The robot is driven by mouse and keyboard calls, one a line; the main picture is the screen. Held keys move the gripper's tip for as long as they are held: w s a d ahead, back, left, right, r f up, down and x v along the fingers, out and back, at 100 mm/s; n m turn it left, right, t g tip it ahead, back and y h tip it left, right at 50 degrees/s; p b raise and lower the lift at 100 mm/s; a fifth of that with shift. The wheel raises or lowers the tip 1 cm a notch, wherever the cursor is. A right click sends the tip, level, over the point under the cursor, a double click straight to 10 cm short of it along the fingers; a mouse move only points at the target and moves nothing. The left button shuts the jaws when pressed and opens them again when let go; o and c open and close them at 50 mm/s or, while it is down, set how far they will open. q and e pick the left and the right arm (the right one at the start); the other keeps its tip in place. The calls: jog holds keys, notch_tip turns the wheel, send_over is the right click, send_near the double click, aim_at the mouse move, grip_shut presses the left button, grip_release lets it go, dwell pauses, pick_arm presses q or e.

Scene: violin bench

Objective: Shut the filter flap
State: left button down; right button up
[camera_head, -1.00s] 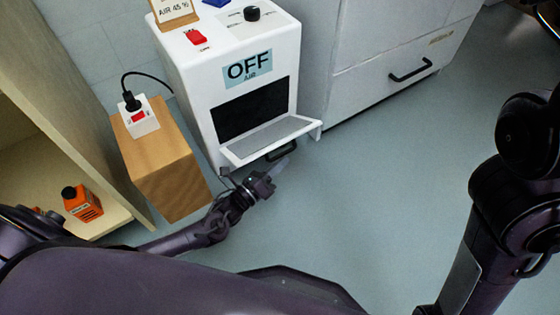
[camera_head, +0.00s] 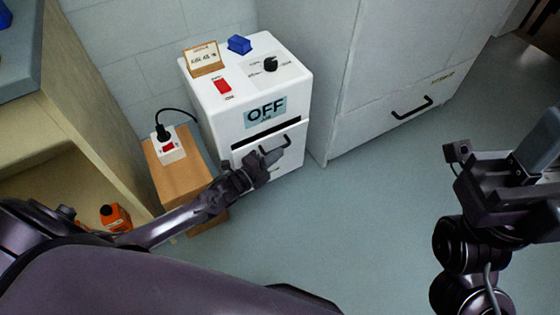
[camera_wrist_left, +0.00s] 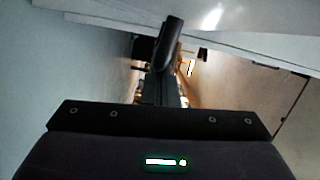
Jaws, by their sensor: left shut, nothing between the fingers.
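The filter flap (camera_head: 290,157) is the white front panel of the white dehumidifier-like machine (camera_head: 229,118). It is swung up almost upright, with a dark slot (camera_head: 275,134) still showing along its top edge. Its dark handle (camera_head: 274,148) is on its outer face. My left gripper (camera_head: 274,158) is shut and empty, at the flap's outer face beside the handle; whether it touches is unclear. In the left wrist view a pale panel (camera_wrist_left: 235,18), seemingly the flap, lies above the fingers. My right gripper (camera_head: 500,165) seems to show at the right, far from the machine; its jaws are unclear.
A wooden block (camera_head: 165,183) with a socket and plug (camera_head: 170,147) stands left of the machine. A white cabinet (camera_head: 370,90) with a black handle stands to the right. An orange bottle (camera_head: 115,218) sits in the shelf at left. The floor (camera_head: 350,220) in front is clear.

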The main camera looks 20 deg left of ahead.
pick_arm(q)
jog(key=shift+w+a+r, duration=0.45)
jog(key=shift+w+a, duration=0.1)
jog(key=shift+a, duration=0.15)
jog(key=shift+a, duration=0.1)
